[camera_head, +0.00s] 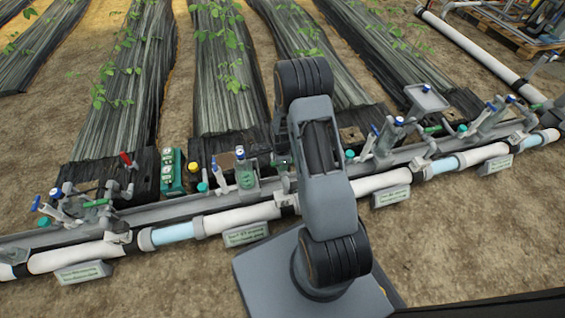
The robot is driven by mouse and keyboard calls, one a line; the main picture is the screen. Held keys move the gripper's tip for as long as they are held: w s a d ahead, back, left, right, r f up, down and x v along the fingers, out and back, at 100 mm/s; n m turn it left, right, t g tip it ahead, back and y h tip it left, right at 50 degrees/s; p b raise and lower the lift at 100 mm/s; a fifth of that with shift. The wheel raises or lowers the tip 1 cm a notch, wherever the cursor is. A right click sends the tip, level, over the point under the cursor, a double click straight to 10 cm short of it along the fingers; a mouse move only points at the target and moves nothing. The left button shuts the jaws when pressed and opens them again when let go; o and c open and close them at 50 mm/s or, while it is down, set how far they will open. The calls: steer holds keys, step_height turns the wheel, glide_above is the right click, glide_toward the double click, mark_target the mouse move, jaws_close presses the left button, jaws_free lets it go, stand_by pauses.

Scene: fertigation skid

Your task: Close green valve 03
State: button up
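Several green lever handles sit along the pipe skid. One green handle (97,203) is at the left station, lying roughly along the pipe. Another green handle (433,129) is at the station right of my arm. A small green part (281,162) shows just left of my arm, partly hidden by it. The number 03 is not readable on any of them, so I cannot tell which is green valve 03. My arm stands up in the middle and blocks part of the skid. My gripper does not show; it seems hidden behind the arm.
White label plates (247,234) stand along the front of the white pipe (236,219); their text is too small to read. A red handle (126,159), a green box (172,171) and blue-capped fittings (56,193) stand close by. Bare soil (470,235) lies in front.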

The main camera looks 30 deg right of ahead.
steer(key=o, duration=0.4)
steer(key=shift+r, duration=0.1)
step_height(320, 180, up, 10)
steer(key=p, duration=0.7)
steer(key=shift+p, duration=0.4)
